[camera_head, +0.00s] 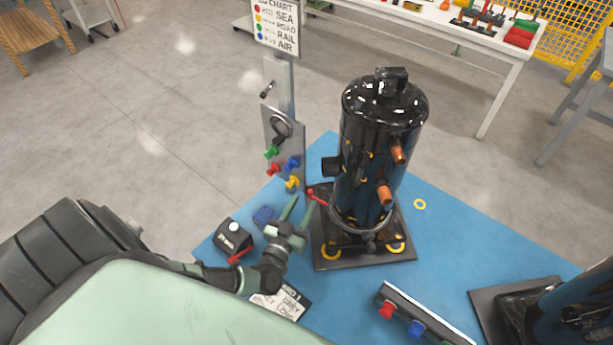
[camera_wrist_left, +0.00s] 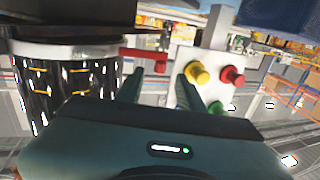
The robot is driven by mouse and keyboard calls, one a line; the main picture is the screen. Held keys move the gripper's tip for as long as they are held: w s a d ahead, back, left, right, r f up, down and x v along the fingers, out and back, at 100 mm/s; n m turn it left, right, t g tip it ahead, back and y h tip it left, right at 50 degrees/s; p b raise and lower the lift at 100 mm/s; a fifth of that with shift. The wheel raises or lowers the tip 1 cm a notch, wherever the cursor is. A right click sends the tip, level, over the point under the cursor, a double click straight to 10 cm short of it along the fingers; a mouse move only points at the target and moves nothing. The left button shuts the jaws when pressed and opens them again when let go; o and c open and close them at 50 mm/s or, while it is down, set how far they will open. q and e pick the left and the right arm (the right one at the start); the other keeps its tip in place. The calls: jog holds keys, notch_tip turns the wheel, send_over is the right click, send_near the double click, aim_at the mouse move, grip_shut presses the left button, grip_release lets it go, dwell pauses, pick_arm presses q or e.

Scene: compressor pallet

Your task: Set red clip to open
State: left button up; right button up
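A red clip (camera_head: 317,196), a short red lever, sticks out from the lower left side of the black compressor (camera_head: 383,130). In the left wrist view the red clip (camera_wrist_left: 145,54) lies across, just beyond and between the fingertips, with a small red end piece hanging below its right end. My left gripper (camera_head: 299,209) is open and empty beside the compressor base, its fingers pointing up toward the clip. In the left wrist view the gripper (camera_wrist_left: 162,88) shows two spread green fingers. I cannot tell whether a finger touches the clip. My right gripper is not in view.
A grey board (camera_head: 283,140) with coloured knobs stands behind the gripper. A knob bar (camera_head: 422,318) lies in front. The mat right of the compressor is mostly clear.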

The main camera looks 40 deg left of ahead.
aim_at(309, 194)
pick_arm(q)
jog(key=w, duration=0.3)
jog(key=shift+w+a, duration=0.15)
jog(key=shift+a, duration=0.15)
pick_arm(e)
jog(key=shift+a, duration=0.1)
pick_arm(q)
jog(key=shift+c, duration=0.7)
grip_shut()
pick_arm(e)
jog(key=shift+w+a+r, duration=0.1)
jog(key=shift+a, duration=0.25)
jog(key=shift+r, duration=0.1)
